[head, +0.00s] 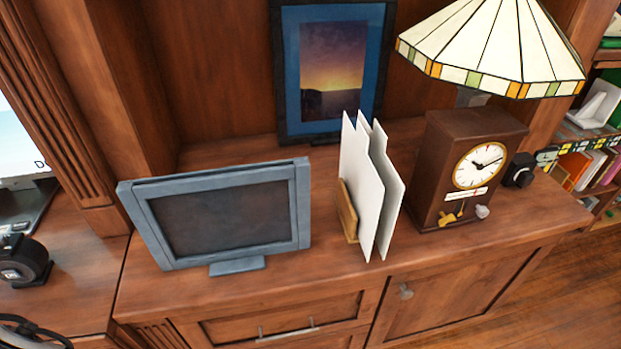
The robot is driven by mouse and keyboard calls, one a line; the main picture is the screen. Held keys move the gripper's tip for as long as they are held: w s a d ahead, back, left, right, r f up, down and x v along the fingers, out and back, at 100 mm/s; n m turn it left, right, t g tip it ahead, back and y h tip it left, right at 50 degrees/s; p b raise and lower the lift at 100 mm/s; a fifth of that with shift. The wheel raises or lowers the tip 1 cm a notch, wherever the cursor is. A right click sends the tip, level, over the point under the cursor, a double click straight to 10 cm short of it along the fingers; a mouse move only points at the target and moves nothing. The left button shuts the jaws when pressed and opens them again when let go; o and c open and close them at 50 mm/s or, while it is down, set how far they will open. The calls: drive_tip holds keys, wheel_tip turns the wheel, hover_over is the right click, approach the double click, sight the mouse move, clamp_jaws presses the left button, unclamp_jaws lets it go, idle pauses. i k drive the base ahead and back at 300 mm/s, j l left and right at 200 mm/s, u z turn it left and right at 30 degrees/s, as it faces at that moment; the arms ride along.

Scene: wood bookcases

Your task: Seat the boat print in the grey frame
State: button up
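The grey frame (304,205) stands upright on the cabinet top at left of centre, on a small grey foot. Its window is dark and shows no picture, and a slot runs along its top edge. Several white cards (362,190) stand upright in a small wooden holder (347,212) to the right of the frame. Their visible faces are plain white. I see no boat picture, so I cannot tell whether the boat print is among them. My gripper is not in view.
A blue-matted sunset picture (333,70) leans behind. A wooden clock (445,165) stands right of the cards, under a stained-glass lamp (490,45). A small black object (518,170) sits beside the clock. The cabinet top (315,265) is bare in front.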

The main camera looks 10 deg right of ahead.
sight(226, 219)
drive_tip(key=l+u, duration=0.1)
drive_tip(key=u, duration=0.25)
drive_tip(key=l+u, duration=0.1)
drive_tip(key=u, duration=0.25)
drive_tip(key=l+u, duration=0.15)
drive_tip(key=u, duration=0.2)
drive_tip(key=k+l, duration=0.1)
drive_tip(key=l, duration=0.95)
